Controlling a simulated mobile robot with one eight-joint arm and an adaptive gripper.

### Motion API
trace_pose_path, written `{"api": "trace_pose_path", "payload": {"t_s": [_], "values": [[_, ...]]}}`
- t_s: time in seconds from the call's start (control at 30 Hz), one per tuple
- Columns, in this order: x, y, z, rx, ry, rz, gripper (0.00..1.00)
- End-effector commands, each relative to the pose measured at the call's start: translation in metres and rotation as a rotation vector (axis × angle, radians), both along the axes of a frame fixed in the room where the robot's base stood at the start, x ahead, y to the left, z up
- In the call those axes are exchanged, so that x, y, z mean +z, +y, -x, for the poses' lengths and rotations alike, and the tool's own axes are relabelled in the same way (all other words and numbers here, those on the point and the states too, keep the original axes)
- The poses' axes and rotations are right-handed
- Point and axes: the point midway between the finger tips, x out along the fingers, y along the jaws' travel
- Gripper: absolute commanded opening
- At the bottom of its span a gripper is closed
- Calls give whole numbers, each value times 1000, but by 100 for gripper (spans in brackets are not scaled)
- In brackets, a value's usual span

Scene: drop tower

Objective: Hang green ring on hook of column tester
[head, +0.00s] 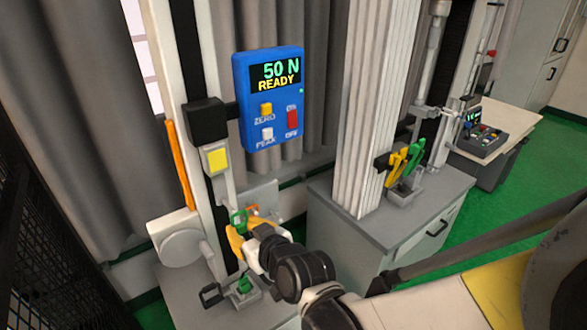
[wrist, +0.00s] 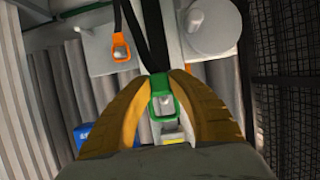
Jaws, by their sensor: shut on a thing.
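The green ring (wrist: 154,113) is between the two yellow-brown fingertips of my gripper (wrist: 164,105) in the wrist view, with a black strap running from it. My gripper is shut on it. A pale metal piece (wrist: 163,103) shows inside the ring's opening; I cannot tell whether it is the hook or whether it passes through. In the head view, the ring (head: 238,215) shows at the tips of my gripper (head: 238,236), in front of the column tester (head: 207,60). The hook is not clearly visible there.
An orange ring (wrist: 120,61) sits over a metal peg on a grey plate (wrist: 92,50). The blue gauge (head: 270,130) reads 50 N READY. A green fixture (head: 243,287) and black handle (head: 210,294) are below my gripper. A grey cabinet (head: 345,235) stands to the right.

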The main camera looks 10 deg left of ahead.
Motion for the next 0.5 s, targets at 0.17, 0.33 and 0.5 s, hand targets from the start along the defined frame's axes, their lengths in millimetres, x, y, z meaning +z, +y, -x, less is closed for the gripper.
{"api": "trace_pose_path", "payload": {"t_s": [0.17,0.33,0.5], "values": [[-1,8,-6,0,0,0,12],[-1,15,-13,1,0,0,12],[-2,22,-19,1,0,0,12]]}}
